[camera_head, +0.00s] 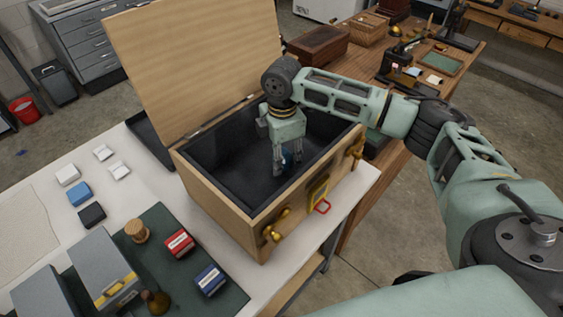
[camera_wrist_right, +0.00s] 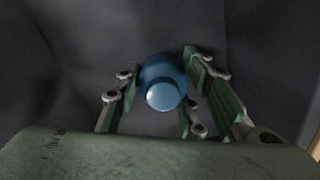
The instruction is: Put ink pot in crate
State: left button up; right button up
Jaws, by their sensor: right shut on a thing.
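The crate (camera_head: 228,203) is a wooden box with a dark lining and brass fittings, its lid (camera_head: 185,60) standing open. My right gripper (camera_head: 283,170) points down inside the crate. It is shut on the ink pot (camera_head: 289,158), a small blue round thing, mostly hidden by the fingers in the head view. In the right wrist view the blue ink pot (camera_wrist_right: 163,82) shows between the two fingers, with the dark lining around it. I cannot tell whether the pot touches the crate floor. My left gripper is not in view.
The white table (camera_head: 130,180) holds small white, blue and black boxes. A dark green mat (camera_head: 165,240) bears a red box (camera_head: 179,243), a blue box (camera_head: 209,280) and a cork-coloured piece (camera_head: 137,231). A wooden bench (camera_head: 375,62) with items stands behind.

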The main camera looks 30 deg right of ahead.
notch_tip(320, 180, down, 3)
jog(key=shift+f+p, duration=0.1)
jog(key=shift+p, duration=0.35)
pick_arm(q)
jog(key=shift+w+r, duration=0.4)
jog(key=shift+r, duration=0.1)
pick_arm(e)
jog(key=shift+f, duration=0.15)
jog(key=o, duration=1.2)
jog(key=shift+f, duration=0.15)
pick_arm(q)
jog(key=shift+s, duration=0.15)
pick_arm(e)
notch_tip(320, 180, up, 11)
jog(key=b, duration=0.3)
jog(key=shift+a, duration=0.1)
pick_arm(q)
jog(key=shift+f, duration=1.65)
pick_arm(e)
jog(key=shift+r, duration=0.7)
